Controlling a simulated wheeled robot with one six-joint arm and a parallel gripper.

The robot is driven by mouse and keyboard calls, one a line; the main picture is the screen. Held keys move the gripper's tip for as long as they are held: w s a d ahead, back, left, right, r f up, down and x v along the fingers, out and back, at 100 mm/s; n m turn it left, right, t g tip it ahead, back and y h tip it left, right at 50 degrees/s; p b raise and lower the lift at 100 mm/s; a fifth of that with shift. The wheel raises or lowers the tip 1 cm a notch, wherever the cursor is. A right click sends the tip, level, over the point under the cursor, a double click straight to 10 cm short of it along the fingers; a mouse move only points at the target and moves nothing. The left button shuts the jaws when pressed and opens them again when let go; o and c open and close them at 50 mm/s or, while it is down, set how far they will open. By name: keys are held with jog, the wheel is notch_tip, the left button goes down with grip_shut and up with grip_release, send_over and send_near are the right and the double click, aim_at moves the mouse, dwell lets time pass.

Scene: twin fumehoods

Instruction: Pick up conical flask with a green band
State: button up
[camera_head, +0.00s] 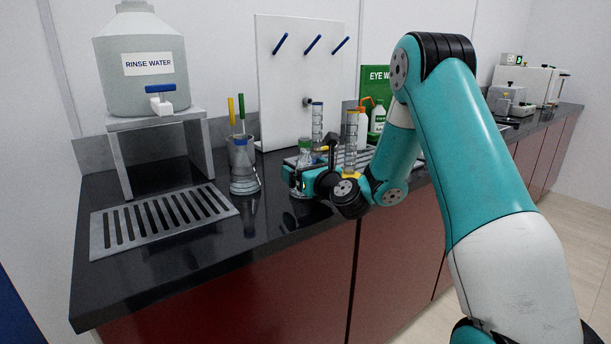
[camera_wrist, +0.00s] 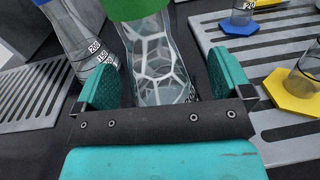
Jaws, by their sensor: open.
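The conical flask with a green band (camera_wrist: 158,50) stands between the fingers of my gripper (camera_wrist: 163,85) in the wrist view. Its clear lower body shows a white net-like pattern, and the green band is at the top edge of the picture. The fingers are open, one on each side, and I see no clear grip on the glass. In the head view the flask (camera_head: 305,155) shows only in part behind my gripper (camera_head: 301,181), which is low over the black counter.
A conical flask with a blue band (camera_head: 243,172) stands close by on the left. Measuring cylinders with a yellow base (camera_wrist: 290,92) and a blue base (camera_wrist: 239,24) stand on a slatted rack to the right. A rinse water tank (camera_head: 142,70) and drain grate (camera_head: 165,220) are left.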

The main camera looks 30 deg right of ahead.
jog(key=c, duration=1)
jog(key=shift+c, duration=0.4)
jog(key=shift+r, duration=0.15)
